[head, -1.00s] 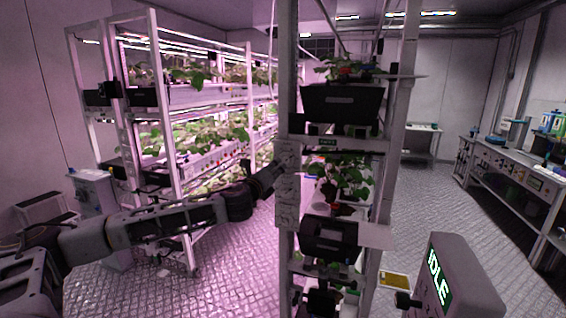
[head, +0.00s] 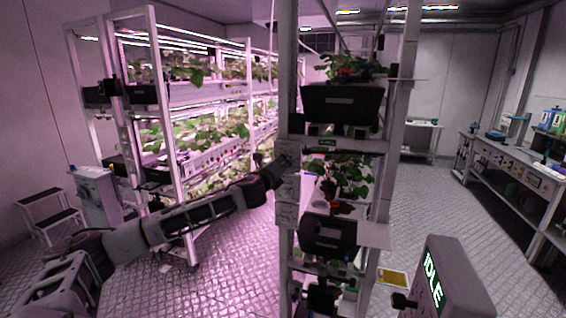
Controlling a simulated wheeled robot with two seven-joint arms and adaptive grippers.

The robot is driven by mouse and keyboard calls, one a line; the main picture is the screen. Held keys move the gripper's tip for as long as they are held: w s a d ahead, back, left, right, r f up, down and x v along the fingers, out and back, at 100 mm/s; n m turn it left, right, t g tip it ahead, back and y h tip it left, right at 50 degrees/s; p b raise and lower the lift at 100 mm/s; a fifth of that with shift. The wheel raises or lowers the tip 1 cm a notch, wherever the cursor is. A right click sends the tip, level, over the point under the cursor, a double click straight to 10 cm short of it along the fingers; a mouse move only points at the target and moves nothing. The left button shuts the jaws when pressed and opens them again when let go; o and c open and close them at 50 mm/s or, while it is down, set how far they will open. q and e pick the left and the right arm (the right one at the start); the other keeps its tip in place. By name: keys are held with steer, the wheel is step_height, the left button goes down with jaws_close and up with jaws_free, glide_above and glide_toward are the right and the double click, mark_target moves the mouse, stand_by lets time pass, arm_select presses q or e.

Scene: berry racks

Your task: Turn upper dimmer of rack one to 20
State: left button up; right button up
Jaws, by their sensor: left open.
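The near rack (head: 398,150) stands in the middle of the head view, with a small green-lit label (head: 327,142) too small to read. A pale control panel (head: 287,212) is on its left front post. The upper dimmer cannot be made out; the gripper covers the panel's upper part. My left gripper (head: 284,163) is open, with its fingers at the panel's upper end. I cannot tell whether it touches a knob. No dimmer value is readable. My right gripper is not in view.
The near rack holds a black upper bin (head: 342,104), a black lower bin (head: 327,234) and leafy plants (head: 342,178). A second, lit rack (head: 170,120) stands at left. A step stool (head: 50,214) is at far left, a workbench (head: 515,160) at right.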

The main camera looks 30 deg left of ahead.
arm_select(q)
steer(key=shift+x, duration=1)
steer(key=shift+c, duration=0.8)
steer(key=c, duration=0.9)
